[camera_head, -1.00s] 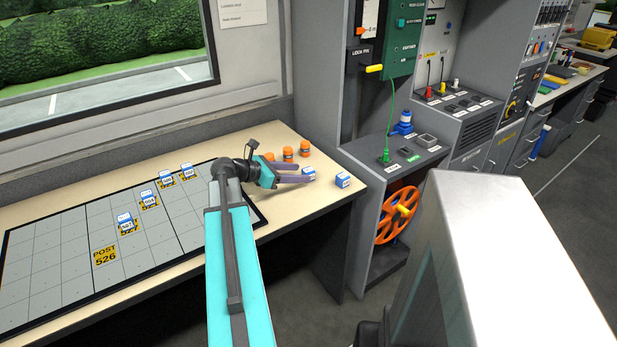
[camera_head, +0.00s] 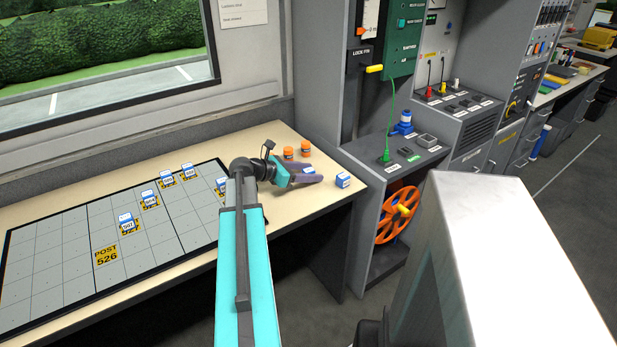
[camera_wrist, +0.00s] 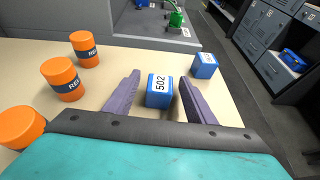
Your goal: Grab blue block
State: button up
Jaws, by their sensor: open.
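A blue block with a white label reading 502 (camera_wrist: 158,97) stands on the table between the two open fingers of my gripper (camera_wrist: 155,95) in the wrist view. A gap shows on the right side; on the left the finger is close to it. In the head view my gripper (camera_head: 308,174) reaches right over the table, and the same block (camera_head: 309,170) shows partly behind the fingers. A second blue block (camera_wrist: 204,66) stands beyond it to the right, near the table edge; it also shows in the head view (camera_head: 343,180).
Several orange cylinders, one here (camera_wrist: 62,79), stand left of my gripper. A gridded board (camera_head: 60,255) on the table (camera_head: 290,215) carries more blue-and-white blocks, such as one (camera_head: 127,222). A grey cabinet with an orange wheel (camera_head: 397,213) stands right of the table.

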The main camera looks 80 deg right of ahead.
aim_at(309, 170)
jog(key=shift+c, duration=0.3)
jog(key=c, duration=1.1)
jog(key=shift+o, duration=0.2)
jog(key=shift+r, duration=1.85)
jog(key=a, duration=0.5)
jog(key=s+a, duration=0.1)
jog(key=a, duration=0.2)
jog(key=shift+r+b, duration=0.25)
jog(key=shift+b, duration=0.05)
jog(key=shift+a+f+b, duration=0.15)
jog(key=shift+a+b, duration=0.1)
jog(key=shift+b, duration=1)
jog(key=shift+a+b, duration=0.1)
jog(key=shift+b, duration=0.3)
